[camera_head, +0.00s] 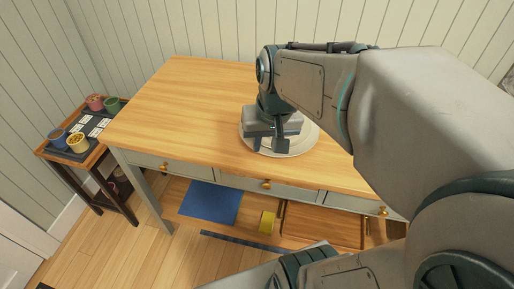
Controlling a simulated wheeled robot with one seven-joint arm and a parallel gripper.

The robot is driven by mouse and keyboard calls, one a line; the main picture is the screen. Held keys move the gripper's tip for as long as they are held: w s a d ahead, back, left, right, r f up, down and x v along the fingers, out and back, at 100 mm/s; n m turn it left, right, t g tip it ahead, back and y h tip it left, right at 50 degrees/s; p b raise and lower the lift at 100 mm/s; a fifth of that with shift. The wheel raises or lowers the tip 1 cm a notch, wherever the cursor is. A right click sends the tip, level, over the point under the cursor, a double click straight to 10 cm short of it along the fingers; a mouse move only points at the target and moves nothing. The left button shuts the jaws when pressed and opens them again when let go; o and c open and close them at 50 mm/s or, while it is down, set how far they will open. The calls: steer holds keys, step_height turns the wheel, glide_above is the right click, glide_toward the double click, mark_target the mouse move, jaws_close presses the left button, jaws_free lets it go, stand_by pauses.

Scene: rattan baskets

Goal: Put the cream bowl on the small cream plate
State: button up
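A round, pale cream plate (309,135) lies on the wooden table top, right of centre. My gripper (271,143) points down over the plate's left part and hides much of it. The dark finger end is close above the plate's surface or touching it; I cannot tell which. I cannot make out a cream bowl; it may be hidden behind my gripper and arm. The gap between the fingers is not clear, so I cannot tell whether they are open or hold something.
The table top (190,100) is clear to the left. Below are drawers, and lower down a blue mat (210,202), a yellow item (267,222) and a wooden tray (322,226). A low side table (92,158) at left bears several coloured cups. My arm covers the right side.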

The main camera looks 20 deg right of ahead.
steer(key=s, duration=0.1)
steer(key=s+a+f+n, duration=0.1)
steer(key=s, duration=0.1)
steer(key=s+a+n, duration=0.1)
steer(key=shift+s+a+f, duration=0.25)
steer(key=shift+s+f, duration=0.15)
